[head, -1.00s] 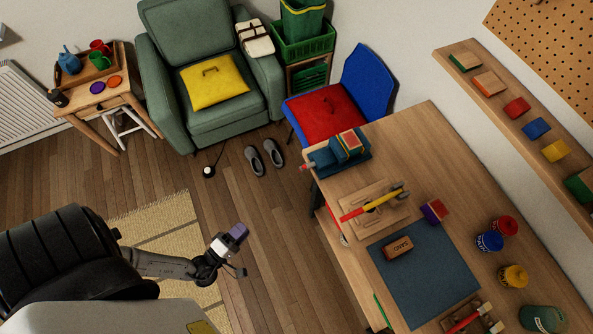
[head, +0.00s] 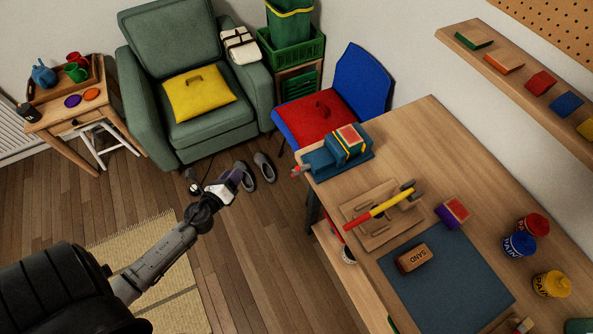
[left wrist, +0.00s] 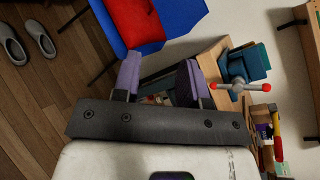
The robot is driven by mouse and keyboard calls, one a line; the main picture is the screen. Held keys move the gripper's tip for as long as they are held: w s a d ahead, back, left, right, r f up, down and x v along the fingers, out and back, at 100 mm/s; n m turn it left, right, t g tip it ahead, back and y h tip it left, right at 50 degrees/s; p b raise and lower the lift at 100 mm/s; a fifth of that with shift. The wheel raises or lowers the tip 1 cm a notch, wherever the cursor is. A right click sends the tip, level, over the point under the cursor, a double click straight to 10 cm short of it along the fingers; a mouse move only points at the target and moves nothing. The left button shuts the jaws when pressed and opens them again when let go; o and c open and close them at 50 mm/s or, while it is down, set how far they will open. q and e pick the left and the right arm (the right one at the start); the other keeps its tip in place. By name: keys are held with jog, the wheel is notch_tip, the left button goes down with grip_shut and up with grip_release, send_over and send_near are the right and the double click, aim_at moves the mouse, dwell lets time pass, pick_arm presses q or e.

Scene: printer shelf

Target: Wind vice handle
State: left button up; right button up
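In the left wrist view the handle (left wrist: 238,87) shows as a grey bar with red knobs, in front of the vice (left wrist: 246,62). My left gripper (head: 238,180) has purple fingers and is left of the handle, apart from it. In the left wrist view its fingers (left wrist: 158,72) stand apart with nothing between them. My right gripper is not in view.
The bench holds a wooden board (head: 382,225) with a red-and-yellow tool, a sanding block (head: 414,257) on a blue mat, and paint tins (head: 519,244). A blue chair (head: 362,80) with a red cushion stands behind the vice.

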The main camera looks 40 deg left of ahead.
pick_arm(q)
jog(key=w+d+r+n+t+h, duration=0.1)
jog(key=d+r+n+h, duration=0.2)
jog(key=d+n+h, duration=0.3)
jog(key=n+h, duration=0.5)
jog(key=n, duration=0.6)
send_near(294, 172)
jog(key=x, duration=1.1)
jog(key=shift+w+a+f, duration=0.15)
jog(key=shift+f, duration=0.2)
jog(key=c, duration=0.7)
